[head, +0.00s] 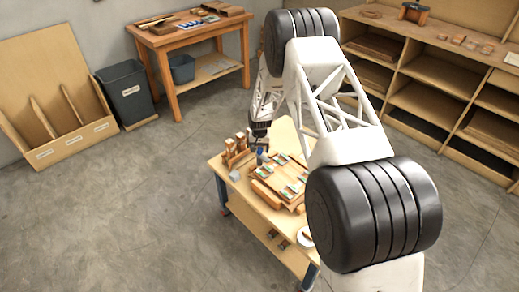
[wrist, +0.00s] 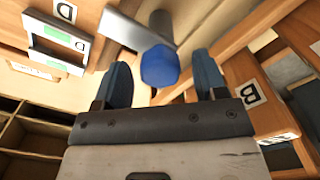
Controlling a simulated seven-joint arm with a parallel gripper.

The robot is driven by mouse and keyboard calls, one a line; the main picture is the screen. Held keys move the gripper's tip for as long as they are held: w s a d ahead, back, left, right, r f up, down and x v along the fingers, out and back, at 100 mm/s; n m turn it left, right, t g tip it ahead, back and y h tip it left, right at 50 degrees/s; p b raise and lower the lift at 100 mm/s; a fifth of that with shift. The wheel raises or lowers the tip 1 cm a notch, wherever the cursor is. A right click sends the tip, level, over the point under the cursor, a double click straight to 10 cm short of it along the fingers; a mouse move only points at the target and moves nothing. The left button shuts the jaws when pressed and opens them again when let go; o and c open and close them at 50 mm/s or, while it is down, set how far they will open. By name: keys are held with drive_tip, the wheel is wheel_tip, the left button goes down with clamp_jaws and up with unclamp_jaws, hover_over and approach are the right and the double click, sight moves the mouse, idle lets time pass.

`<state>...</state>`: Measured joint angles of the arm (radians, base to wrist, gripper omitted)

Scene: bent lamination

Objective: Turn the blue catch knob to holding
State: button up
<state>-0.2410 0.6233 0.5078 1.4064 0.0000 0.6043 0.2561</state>
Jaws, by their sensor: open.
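The blue catch knob (wrist: 159,66) shows in the wrist view between and just beyond my two fingertips. It is faceted and sits beside a grey metal bar (wrist: 130,27). My gripper (wrist: 162,80) is open, with one blue-grey finger on each side of the knob and visible gaps to it. In the head view my gripper (head: 259,146) hangs over the left part of the wooden work table (head: 243,196). The knob (head: 261,154) is a small blue spot below it there. I cannot tell which setting the knob is at.
A wooden fixture (head: 280,180) with several green-marked blocks lies on the table. A wooden rack (head: 236,150) stands at its left back. In the wrist view, a plate marked D (wrist: 55,45) is at left and one marked B (wrist: 250,95) at right. Open floor surrounds the table.

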sight(260, 149)
drive_tip(key=shift+r, duration=3.8)
drive_tip(key=shift+r, duration=0.1)
drive_tip(key=shift+d+r, duration=0.1)
drive_tip(key=shift+r, duration=0.2)
drive_tip(key=s+d+r, duration=0.5)
drive_tip(key=s+r, duration=0.3)
drive_tip(key=r, duration=0.3)
drive_tip(key=s+d+r+t, duration=0.1)
drive_tip(key=s+d+r, duration=0.3)
drive_tip(key=s+r, duration=0.55)
drive_tip(key=s+d+r, duration=0.5)
drive_tip(key=r, duration=0.9)
drive_tip(key=s+d+r+t, duration=0.1)
drive_tip(key=s+d+r, duration=0.25)
drive_tip(key=s, duration=0.55)
drive_tip(key=s+d+r, duration=0.2)
drive_tip(key=s+r, duration=0.2)
drive_tip(key=s, duration=0.5)
drive_tip(key=s+d, duration=0.2)
drive_tip(key=s, duration=1.7)
drive_tip(key=shift+d+t, duration=0.3)
